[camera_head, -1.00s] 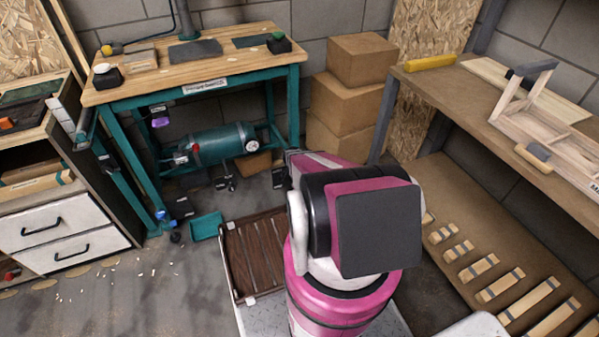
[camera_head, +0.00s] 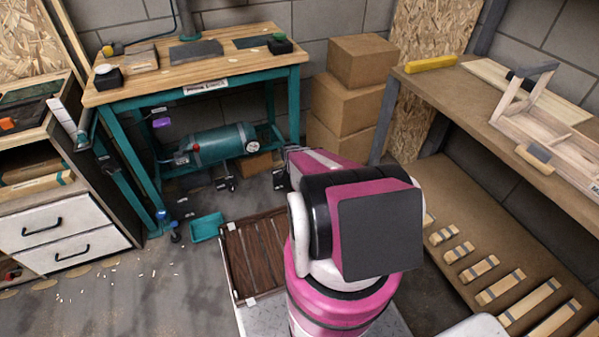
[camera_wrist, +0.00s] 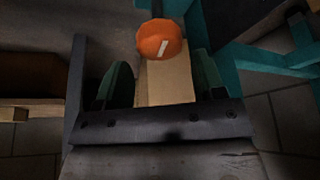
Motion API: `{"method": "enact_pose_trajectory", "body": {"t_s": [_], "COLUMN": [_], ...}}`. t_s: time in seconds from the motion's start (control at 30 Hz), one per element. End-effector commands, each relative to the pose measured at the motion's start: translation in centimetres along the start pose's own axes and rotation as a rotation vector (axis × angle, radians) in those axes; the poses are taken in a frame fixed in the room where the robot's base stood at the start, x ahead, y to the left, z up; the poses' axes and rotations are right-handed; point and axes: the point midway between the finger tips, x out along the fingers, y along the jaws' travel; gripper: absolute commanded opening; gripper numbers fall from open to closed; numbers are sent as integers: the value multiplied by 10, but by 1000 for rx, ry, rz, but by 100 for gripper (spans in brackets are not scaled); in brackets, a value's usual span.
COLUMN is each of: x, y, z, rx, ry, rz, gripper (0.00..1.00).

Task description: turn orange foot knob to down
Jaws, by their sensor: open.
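In the wrist view, the orange foot knob (camera_wrist: 159,40) is round with a short white line on its face, slanting slightly right of upright. It sits ahead of my gripper (camera_wrist: 164,83), near the top of the picture. The two dark green fingers stand wide apart with nothing held between them. The knob shows just beyond the gap, and no contact is visible. In the head view, my pink and black arm reaches toward the teal workbench (camera_head: 196,86). It hides the knob and most of my gripper there.
A teal tank (camera_head: 215,143) lies under the bench. A slatted brown pallet (camera_head: 255,255) and teal tray (camera_head: 206,227) lie on the floor. Cardboard boxes (camera_head: 345,105) stand right of the bench. A long wooden shelf (camera_head: 450,95) borders the right. Floor at left is mostly clear.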

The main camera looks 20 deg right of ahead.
Motion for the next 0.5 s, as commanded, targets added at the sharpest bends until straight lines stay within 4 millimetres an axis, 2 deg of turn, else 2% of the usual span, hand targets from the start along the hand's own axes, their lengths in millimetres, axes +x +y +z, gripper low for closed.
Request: {"method": "enact_pose_trajectory", "body": {"t_s": [0.03, 0.2, 0.33, 0.5], "x": [-14, -45, -59, -63], "y": [2, 2, 2, 1], "z": [1, 1, 1, 0], "rx": [0, 1, 1, 1], "ry": [0, 0, -1, -1], "rz": [-1, 0, 0, 1], "gripper": [63, 63, 63, 63]}}
